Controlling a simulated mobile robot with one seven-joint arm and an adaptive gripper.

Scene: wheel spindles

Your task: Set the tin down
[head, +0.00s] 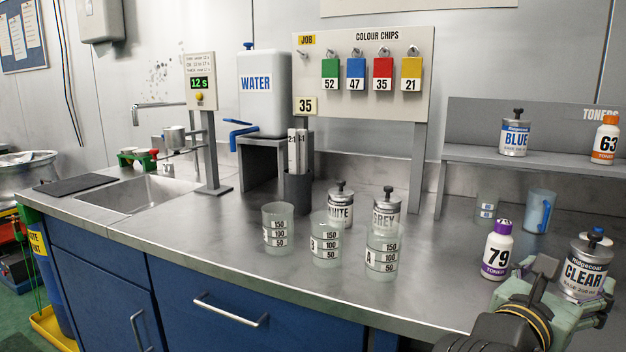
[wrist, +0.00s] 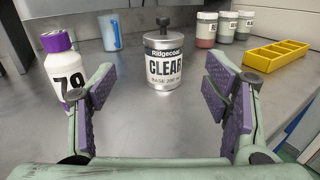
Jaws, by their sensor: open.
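The CLEAR tin (head: 585,268), silver with a white label and a dark knob on its lid, stands upright on the steel bench (head: 330,285) at the right. In the wrist view the CLEAR tin (wrist: 164,62) stands ahead, between the lines of my two fingers and apart from both. My gripper (head: 577,282) is open, with its purple pads (wrist: 160,88) spread wide and nothing held. The WHITE tin (head: 341,207) and GREY tin (head: 387,208) stand mid-bench behind the beakers, partly hidden. The BLUE tin (head: 514,138) stands on the raised shelf.
The purple-capped bottle 79 (head: 497,250) stands close left of my gripper. A blue-handled jug (head: 540,210) is behind. Three beakers (head: 325,236) stand mid-bench. In the wrist view, a yellow tray (wrist: 277,55) and small jars (wrist: 206,30) lie to the right. Bare bench surrounds the CLEAR tin.

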